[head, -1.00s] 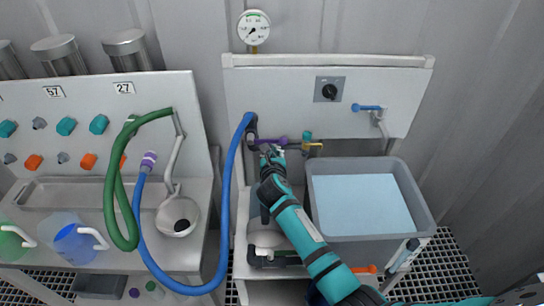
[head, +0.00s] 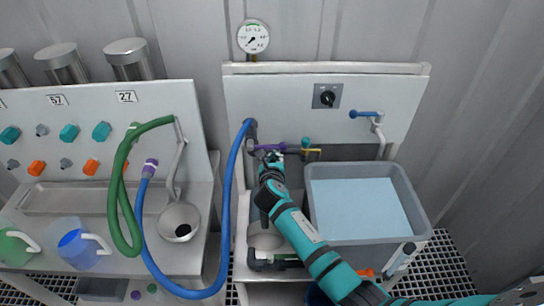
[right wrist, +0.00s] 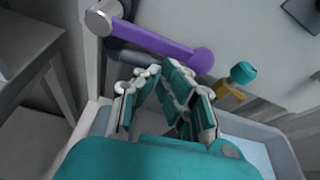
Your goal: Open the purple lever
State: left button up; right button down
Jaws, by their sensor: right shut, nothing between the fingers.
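The purple lever (head: 270,147) is on the pipework below the white panel, left of the yellow lever (head: 312,151). In the right wrist view the purple lever (right wrist: 158,43) runs from a grey pivot at upper left to a rounded purple end at right. My right gripper (head: 272,158) is just below and in front of the lever in the head view. In the wrist view the right gripper (right wrist: 160,75) is shut and empty, its fingertips close to the lever; whether they touch it I cannot tell. My left gripper is not in view.
A teal knob (right wrist: 243,72) is right of the lever. A grey basin (head: 420,215) with pale blue inside stands to the right of my arm. A blue hose (head: 228,190) hangs at left, and a blue-handled tap (head: 366,114) is at right.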

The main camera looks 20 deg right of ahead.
aim_at(272, 146)
notch_tip(272, 146, up, 5)
jog(key=n+h+p, duration=0.1)
jog(key=n+p, duration=0.1)
jog(key=p, duration=0.2)
jog(key=n+h+p, duration=0.1)
jog(key=n+p, duration=0.1)
jog(key=p, duration=0.3)
jog(key=shift+w+n+h, duration=0.1)
jog(key=shift+n+h, duration=0.2)
jog(key=shift+w+a+r+n+h+p, duration=0.25)
jog(key=shift+a+r+n+h+p, duration=0.6)
jog(key=shift+n, duration=0.65)
jog(key=shift+w+a+r+n+h+p, duration=0.25)
jog(key=shift+a+r+n+h+p, duration=0.3)
jog(key=shift+a+r+n+p, duration=0.7)
jog(key=shift+d+f+n, duration=0.1)
jog(key=shift+f+n, duration=0.05)
jog(key=shift+n, duration=0.1)
